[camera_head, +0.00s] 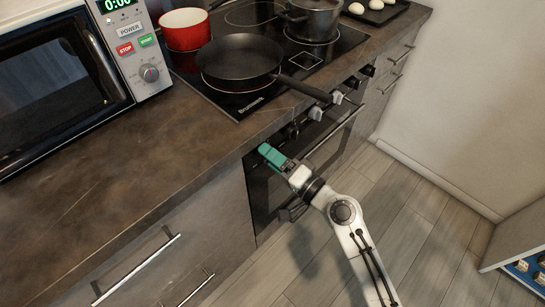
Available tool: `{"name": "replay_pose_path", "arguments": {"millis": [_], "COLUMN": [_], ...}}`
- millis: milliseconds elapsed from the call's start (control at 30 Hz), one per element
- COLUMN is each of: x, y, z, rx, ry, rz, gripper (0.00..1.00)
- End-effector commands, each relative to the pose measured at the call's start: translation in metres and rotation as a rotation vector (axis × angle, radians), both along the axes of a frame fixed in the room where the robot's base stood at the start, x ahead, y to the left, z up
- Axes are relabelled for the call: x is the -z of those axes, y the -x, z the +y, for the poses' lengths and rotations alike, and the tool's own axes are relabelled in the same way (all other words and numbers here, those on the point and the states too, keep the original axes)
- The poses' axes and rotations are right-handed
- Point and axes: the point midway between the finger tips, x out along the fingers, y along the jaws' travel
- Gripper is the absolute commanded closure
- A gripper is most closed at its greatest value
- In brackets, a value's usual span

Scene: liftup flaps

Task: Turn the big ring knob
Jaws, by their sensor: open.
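Several knobs run along the oven's front panel under the counter edge: pale ones (315,113) and (337,97), and a dark one (367,70) farther back. I cannot tell which is the big ring knob. My gripper (268,153), with teal fingers, is open at the near left end of this panel, close to the counter edge. No object shows in it. The gripper and wrist hide part of the panel there, so contact with a knob cannot be seen.
A black pan (240,58) sits on the cooktop, its handle over the counter edge above the knobs. A red pot (185,28) and a grey pot (314,20) stand behind. The oven handle (333,132) sticks out below the panel. The wooden floor (400,215) is clear.

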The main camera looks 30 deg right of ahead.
Motion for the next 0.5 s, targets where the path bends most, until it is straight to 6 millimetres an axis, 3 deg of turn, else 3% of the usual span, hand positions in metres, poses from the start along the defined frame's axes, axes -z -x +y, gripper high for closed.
{"name": "replay_pose_path", "arguments": {"millis": [167,500], "x": [0.002,0.008], "y": [0.010,0.069], "z": [-0.004,-0.026], "rx": [0.002,0.002], "ry": [0.000,0.001], "rz": [0.002,0.002], "gripper": [0.36,0.36]}}
